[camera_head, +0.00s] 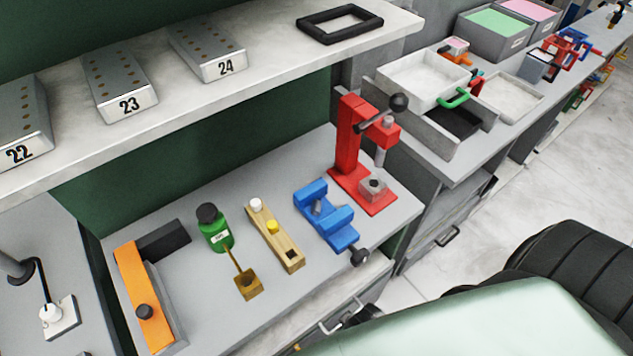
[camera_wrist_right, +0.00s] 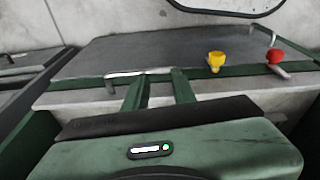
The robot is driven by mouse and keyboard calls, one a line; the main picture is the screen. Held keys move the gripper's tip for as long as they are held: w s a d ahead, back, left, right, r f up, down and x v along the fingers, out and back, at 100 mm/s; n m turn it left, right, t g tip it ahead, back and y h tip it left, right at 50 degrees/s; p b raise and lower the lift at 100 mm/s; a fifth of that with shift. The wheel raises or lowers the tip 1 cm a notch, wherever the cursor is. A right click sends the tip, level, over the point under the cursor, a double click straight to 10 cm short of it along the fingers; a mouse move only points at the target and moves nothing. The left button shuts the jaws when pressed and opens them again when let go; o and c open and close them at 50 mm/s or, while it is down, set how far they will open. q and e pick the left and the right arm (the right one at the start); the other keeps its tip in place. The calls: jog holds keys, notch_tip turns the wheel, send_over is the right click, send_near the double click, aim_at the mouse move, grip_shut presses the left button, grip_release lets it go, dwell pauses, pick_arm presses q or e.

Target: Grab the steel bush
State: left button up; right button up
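A small grey metal cylinder (camera_head: 317,207) sits between the jaws of the blue vise (camera_head: 326,216) in the head view; it may be the steel bush, but it is too small to be sure. The red press (camera_head: 350,150) stands to its right with a grey metal block (camera_head: 372,188) on its base. In the right wrist view my right gripper (camera_wrist_right: 160,76) has its two green fingers apart with nothing between them, pointing toward a grey surface (camera_wrist_right: 110,55). No steel bush shows clearly there. My left gripper is in neither view.
A shelf (camera_head: 270,75) overhangs the back. A yellow knob (camera_wrist_right: 216,60) and red knob (camera_wrist_right: 274,57) show in the wrist view.

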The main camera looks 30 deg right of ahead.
jog(key=w+a+r+t+p, duration=0.1)
jog(key=w+r+p, duration=0.1)
jog(key=r, duration=1.4)
jog(key=w+r+p, duration=0.3)
jog(key=r, duration=1.3)
jog(key=w+a+r+n+y, duration=0.25)
jog(key=w+a+n, duration=0.7)
jog(key=n, duration=0.65)
jog(key=w+d+r+n+g, duration=0.1)
jog(key=w+d+n, duration=0.1)
jog(key=d+n, duration=0.1)
jog(key=w+d+r+n+g+h, duration=0.1)
jog(key=w+d+n, duration=0.2)
jog(key=d, duration=0.3)
jog(key=w+d+r+n+g+h, duration=0.1)
jog(key=w+d+n, duration=0.2)
jog(key=d+n, duration=0.1)
jog(key=shift+w+d+r, duration=0.1)
jog(key=shift+w+d, duration=0.05)
jog(key=shift+d, duration=0.05)
